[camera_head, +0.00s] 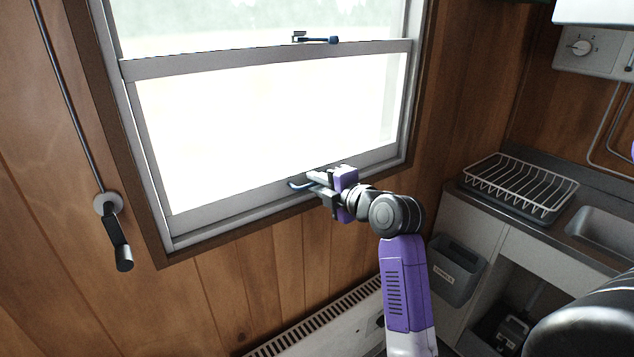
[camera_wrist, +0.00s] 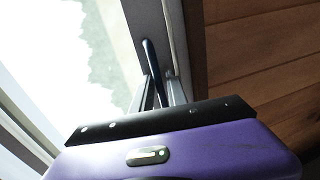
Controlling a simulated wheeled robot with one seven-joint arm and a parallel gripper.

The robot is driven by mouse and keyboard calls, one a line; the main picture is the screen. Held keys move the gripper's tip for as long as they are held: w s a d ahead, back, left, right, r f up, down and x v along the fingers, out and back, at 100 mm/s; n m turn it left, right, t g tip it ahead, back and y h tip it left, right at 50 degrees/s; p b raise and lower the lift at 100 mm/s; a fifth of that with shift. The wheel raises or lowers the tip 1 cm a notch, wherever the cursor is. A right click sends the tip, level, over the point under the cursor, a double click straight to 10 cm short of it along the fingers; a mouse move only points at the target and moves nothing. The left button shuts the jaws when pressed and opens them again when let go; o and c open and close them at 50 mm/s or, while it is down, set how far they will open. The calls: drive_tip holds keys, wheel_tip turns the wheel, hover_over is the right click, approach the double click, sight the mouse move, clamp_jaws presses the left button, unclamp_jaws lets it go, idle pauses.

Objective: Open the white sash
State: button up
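The white sash (camera_head: 232,209) is the lower pane of the window; its bottom rail is down at the sill in the head view. A blue handle (camera_head: 297,187) sits on that rail, right of its middle; it also shows in the wrist view (camera_wrist: 149,55). My gripper (camera_head: 318,184) is at the handle, with the handle's bar between its fingers (camera_wrist: 160,90). The fingers look apart, with a gap beside the bar. The handle's right part is hidden by my gripper. A latch with a blue lever (camera_head: 318,40) is on the meeting rail above.
A crank with a rod (camera_head: 115,235) hangs on the wood wall at left. A heater (camera_head: 320,322) is below the window. At right are a counter with a white dish rack (camera_head: 520,183), a sink (camera_head: 605,228) and a grey bin (camera_head: 455,270).

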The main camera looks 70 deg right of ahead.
clamp_jaws()
drive_tip(key=shift+f, duration=0.1)
idle(1.3)
